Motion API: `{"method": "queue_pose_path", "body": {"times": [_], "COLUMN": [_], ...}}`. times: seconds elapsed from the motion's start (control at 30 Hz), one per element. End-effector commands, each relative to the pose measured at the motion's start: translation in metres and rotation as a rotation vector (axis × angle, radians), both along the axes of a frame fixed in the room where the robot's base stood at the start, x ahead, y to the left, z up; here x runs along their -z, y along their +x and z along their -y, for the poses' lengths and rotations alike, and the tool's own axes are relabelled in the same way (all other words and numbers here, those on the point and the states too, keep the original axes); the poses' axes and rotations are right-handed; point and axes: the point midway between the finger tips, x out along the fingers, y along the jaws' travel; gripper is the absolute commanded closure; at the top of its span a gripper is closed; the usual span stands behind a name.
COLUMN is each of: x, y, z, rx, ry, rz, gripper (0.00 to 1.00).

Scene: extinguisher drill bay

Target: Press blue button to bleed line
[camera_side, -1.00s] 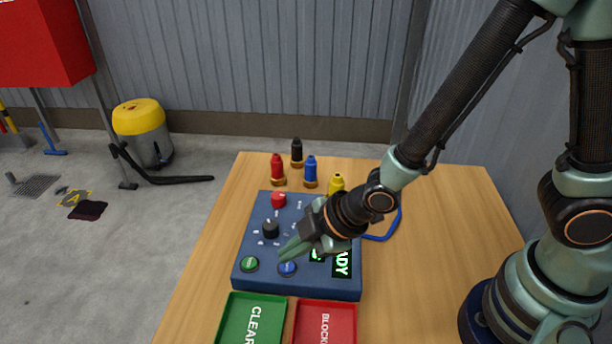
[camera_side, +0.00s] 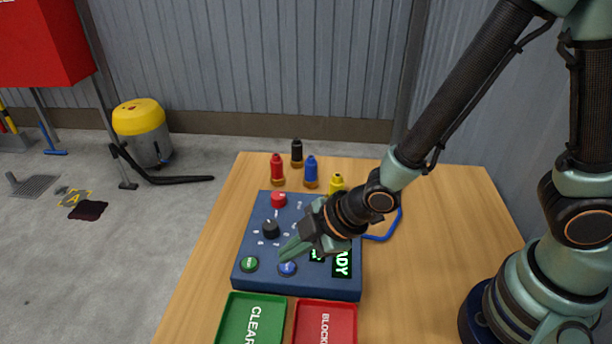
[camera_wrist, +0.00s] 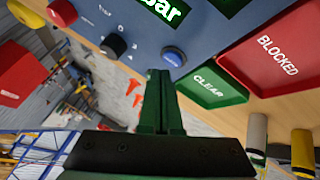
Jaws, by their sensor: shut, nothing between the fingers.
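The blue button (camera_side: 287,268) sits at the front of a blue control panel (camera_side: 247,282) on the wooden table. It also shows in the wrist view (camera_wrist: 174,56), just beyond and to the right of the fingertips. My gripper (camera_side: 285,255) is shut and empty, its green fingers pointing down and left just above the button in the side view. In the wrist view my gripper (camera_wrist: 161,75) shows its two fingers together. I cannot tell whether the tips touch the button.
The panel also has a green button (camera_side: 249,264), a black knob (camera_side: 270,229) and a red button (camera_side: 278,199). Green CLEAR (camera_side: 229,331) and red BLOCKED (camera_side: 349,309) trays lie in front. Red (camera_side: 277,168), blue (camera_side: 311,170), black (camera_side: 297,152) and yellow (camera_side: 337,184) nozzles stand behind.

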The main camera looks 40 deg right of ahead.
Motion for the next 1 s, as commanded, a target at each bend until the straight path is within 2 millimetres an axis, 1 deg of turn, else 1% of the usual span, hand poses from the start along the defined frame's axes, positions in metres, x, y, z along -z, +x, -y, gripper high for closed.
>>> {"method": "queue_pose_path", "body": {"times": [0.27, 0.6, 1.0], "x": [0.0003, 0.0089, 0.0093], "y": [0.0, 0.0014, 0.0016], "z": [0.0001, 0.0023, 0.0021], "rx": [0.0, 0.002, 0.003], "ry": [0.0, -0.003, -0.003], "rz": [0.0, 0.001, 0.001], "gripper": [1.0, 1.0, 1.0]}}
